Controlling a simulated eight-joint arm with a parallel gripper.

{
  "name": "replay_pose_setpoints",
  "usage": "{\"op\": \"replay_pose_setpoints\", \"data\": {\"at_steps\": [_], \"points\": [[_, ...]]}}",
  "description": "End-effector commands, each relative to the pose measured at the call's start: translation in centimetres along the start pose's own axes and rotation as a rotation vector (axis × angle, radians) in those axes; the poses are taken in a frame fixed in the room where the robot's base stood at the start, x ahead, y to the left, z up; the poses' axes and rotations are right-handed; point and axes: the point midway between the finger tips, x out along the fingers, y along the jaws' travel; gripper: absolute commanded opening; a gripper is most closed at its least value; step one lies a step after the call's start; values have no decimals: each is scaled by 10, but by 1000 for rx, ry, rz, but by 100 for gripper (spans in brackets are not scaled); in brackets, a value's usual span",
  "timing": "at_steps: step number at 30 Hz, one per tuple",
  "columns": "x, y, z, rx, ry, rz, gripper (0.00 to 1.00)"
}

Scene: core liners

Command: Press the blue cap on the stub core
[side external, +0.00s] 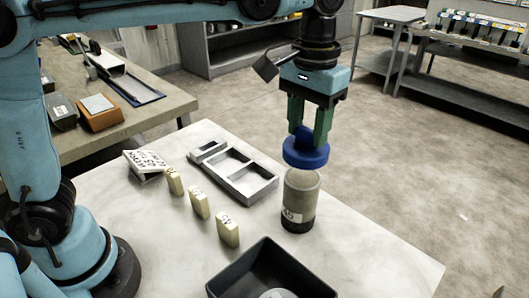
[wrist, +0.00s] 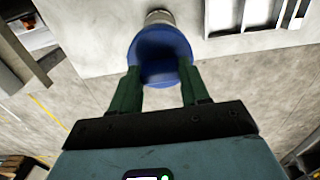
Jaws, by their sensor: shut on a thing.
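The blue cap (side external: 306,152) is a round dark-blue disc. My gripper (side external: 309,140) is shut on it and holds it just above the stub core (side external: 299,203). The stub core is a short grey cylinder with a darker lower half and a small label, standing upright on the pale table. A narrow gap seems to separate cap and core in the side view. In the wrist view the blue cap (wrist: 160,55) sits between my green fingers, with a bit of the core's top (wrist: 159,17) showing beyond it.
A black bin (side external: 268,272) stands in front of the core. The table right of the core is clear.

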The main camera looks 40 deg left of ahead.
Motion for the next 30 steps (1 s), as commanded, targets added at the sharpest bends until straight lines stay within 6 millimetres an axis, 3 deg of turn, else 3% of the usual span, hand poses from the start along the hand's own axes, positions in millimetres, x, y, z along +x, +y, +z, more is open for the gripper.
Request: {"op": "replay_pose_setpoints", "data": {"at_steps": [15, 30], "points": [[39, 0, 0, 0, 0, 0, 21], [47, 0, 0, 0, 0, 0, 21]]}}
